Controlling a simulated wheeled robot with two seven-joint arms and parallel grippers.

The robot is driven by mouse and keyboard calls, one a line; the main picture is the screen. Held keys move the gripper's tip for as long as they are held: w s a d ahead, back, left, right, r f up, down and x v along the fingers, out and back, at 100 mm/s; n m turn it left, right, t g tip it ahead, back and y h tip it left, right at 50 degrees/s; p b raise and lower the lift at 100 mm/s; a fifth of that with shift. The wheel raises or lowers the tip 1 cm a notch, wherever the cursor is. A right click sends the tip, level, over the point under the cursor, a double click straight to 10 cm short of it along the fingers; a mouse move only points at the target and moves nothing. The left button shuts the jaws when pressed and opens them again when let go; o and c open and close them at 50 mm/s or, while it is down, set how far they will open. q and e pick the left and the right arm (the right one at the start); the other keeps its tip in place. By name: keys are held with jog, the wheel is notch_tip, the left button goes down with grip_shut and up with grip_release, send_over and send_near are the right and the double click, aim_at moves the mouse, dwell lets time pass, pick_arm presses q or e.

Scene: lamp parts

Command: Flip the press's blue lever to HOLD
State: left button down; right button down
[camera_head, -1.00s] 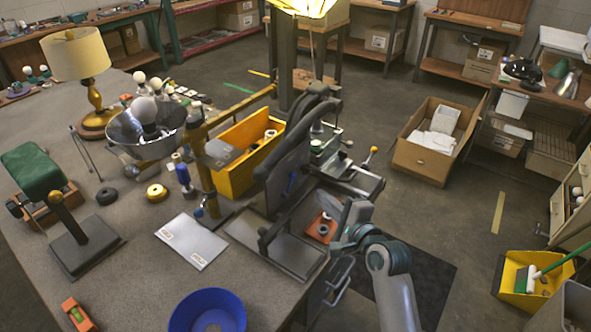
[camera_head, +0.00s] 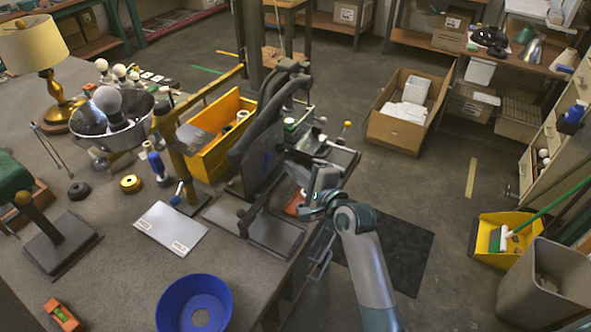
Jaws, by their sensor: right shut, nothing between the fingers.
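The press (camera_head: 262,172) stands at the table's right edge, a dark upright frame on a flat grey base plate. A small blue lever (camera_head: 179,188) shows low by the foot of the brass post, left of the press. Its setting is too small to read. My right gripper (camera_head: 322,181) is shut and empty, to the right of the press and apart from the blue lever. Its fingertips are hard to make out. My left gripper is out of view.
A blue bowl (camera_head: 194,305) sits at the table's front. A yellow bin (camera_head: 222,135) and a metal bowl with bulbs (camera_head: 91,120) stand behind the lever. The brass post (camera_head: 173,150) rises beside it.

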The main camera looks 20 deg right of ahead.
aim_at(269, 157)
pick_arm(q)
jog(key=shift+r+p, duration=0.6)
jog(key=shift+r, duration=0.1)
pick_arm(e)
jog(key=x, duration=0.7)
jog(key=shift+w+f, duration=0.1)
jog(key=shift+w, duration=0.1)
